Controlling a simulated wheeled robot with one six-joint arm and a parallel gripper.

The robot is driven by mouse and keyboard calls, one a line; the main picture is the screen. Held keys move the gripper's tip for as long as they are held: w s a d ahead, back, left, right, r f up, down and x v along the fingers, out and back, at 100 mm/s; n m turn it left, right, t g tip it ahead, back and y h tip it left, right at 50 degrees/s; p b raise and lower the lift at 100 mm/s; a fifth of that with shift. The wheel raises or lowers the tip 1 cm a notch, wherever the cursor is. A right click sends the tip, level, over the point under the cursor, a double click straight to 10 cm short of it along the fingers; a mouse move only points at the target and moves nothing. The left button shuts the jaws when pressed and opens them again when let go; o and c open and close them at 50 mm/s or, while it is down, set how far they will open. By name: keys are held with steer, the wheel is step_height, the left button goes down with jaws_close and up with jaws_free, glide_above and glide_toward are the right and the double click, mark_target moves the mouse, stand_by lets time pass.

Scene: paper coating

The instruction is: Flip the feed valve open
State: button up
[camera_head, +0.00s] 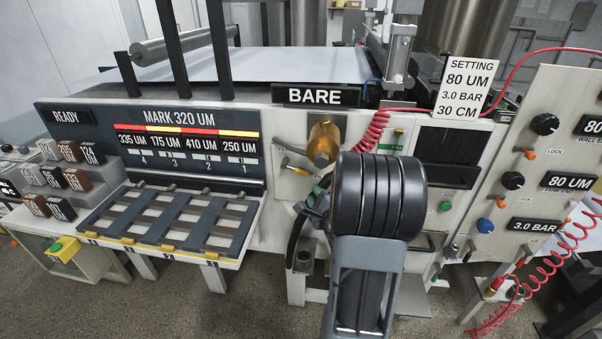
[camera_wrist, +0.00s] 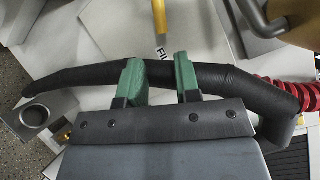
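A small lever with a yellow end (camera_head: 285,161) sits on the machine's front panel, left of a brass cylinder (camera_head: 323,143). In the wrist view a yellow handle (camera_wrist: 159,18) stands beyond the fingertips, beside a partly hidden label beginning "FI". I cannot tell for sure that this is the feed valve. My gripper (camera_wrist: 159,80) has green fingertips set apart, with nothing clamped between them. A black hose (camera_wrist: 75,75) runs crosswise behind both fingers; I cannot tell whether they touch it. In the head view my arm hides most of the gripper.
The brass cylinder also shows at the top right of the wrist view (camera_wrist: 303,22). A red coiled hose (camera_head: 374,133) hangs right of it. A slotted rack (camera_head: 235,245) juts out at left. A round metal cup (camera_wrist: 36,115) lies left of my gripper.

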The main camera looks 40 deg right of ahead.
mark_target(302, 174)
steer(key=p+x, duration=0.2)
steer(key=x, duration=1)
steer(key=shift+w, duration=0.35)
steer(key=shift+c, duration=0.4)
jaws_close()
